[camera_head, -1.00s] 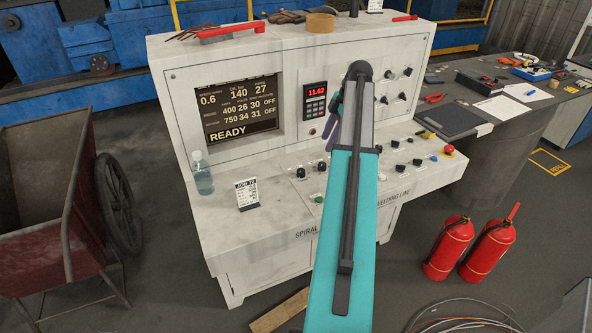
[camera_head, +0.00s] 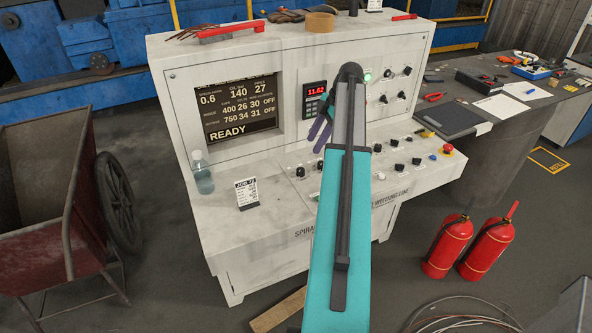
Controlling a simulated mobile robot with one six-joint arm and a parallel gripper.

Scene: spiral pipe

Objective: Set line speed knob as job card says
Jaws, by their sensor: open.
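The job card (camera_head: 247,193) stands upright on the console's front ledge; its heading reads like "JOB" but the small lines are too small to read. Black knobs sit on the sloped control panel, one at its left (camera_head: 300,172) and several right of my arm (camera_head: 399,168). Their labels are too small to tell which is line speed. The display (camera_head: 238,106) reads 0.6, 140, 27 along its top row and READY below. My gripper (camera_head: 320,131) is open, its purple fingers showing left of my arm, above the panel near the keypad. My arm hides the panel's middle.
A bottle (camera_head: 202,173) stands left of the card. A red-lit keypad meter (camera_head: 314,98) and upper knobs (camera_head: 406,71) are on the upright face. A red emergency button (camera_head: 447,149) is at the panel's right. Fire extinguishers (camera_head: 447,246) stand on the floor right of the console.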

